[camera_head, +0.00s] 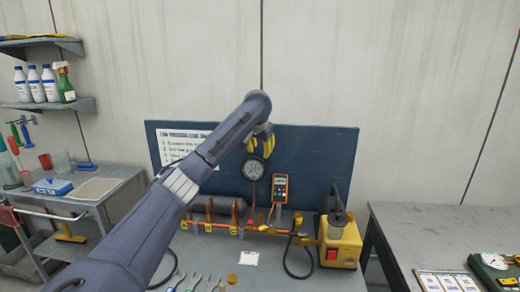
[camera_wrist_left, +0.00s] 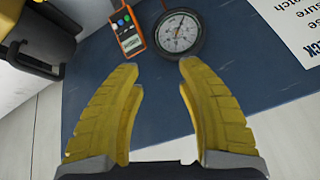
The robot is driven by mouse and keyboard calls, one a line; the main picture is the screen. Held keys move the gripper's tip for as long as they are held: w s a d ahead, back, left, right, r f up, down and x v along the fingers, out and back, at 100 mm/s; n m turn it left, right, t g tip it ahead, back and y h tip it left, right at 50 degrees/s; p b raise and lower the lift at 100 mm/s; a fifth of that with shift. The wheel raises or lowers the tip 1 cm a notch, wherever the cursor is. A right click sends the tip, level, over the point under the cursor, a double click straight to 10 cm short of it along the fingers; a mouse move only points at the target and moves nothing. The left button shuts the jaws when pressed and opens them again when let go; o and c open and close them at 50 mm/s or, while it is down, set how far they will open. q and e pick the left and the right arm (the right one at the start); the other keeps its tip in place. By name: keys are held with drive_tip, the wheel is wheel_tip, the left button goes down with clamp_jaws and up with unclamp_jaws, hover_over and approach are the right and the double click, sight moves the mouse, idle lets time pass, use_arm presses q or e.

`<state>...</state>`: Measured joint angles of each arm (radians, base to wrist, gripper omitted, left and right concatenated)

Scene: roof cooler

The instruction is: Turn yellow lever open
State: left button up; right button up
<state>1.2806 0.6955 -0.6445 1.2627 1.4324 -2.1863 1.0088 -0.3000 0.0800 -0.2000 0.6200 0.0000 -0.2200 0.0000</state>
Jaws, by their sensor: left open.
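My left gripper (camera_head: 259,147) has yellow fingers and is in front of the upper part of the dark blue board (camera_head: 325,150). In the left wrist view its fingers (camera_wrist_left: 160,75) are spread apart with nothing between them. A round pressure gauge (camera_head: 254,168) is just below the gripper; it also shows beyond the fingertips in the wrist view (camera_wrist_left: 180,33). An orange pipe assembly (camera_head: 225,227) with small yellow parts runs low in front of the board. I cannot single out the yellow lever among them; it is not visible in the wrist view. My right gripper is not in view.
An orange meter (camera_head: 280,187) hangs right of the gauge. A yellow pump-like machine (camera_head: 341,243) stands at the bench's right, with black hoses near it. Hand tools lie at the bench's front. A grey table (camera_head: 440,225) is at the right, a cart (camera_head: 98,186) at the left.

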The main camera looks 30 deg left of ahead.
use_arm(q)
drive_tip(key=shift+w+a+r, duration=0.1)
drive_tip(key=shift+r, duration=0.1)
drive_tip(key=shift+a, duration=0.1)
drive_tip(key=m+g+h, duration=0.3)
drive_tip(key=m+g, duration=0.2)
drive_tip(key=m, duration=0.1)
hover_over(262, 227)
wheel_tip(262, 227, down, 12)
wheel_tip(262, 227, down, 17)
drive_tip(key=shift+f, duration=0.1)
clamp_jaws()
idle(0.4)
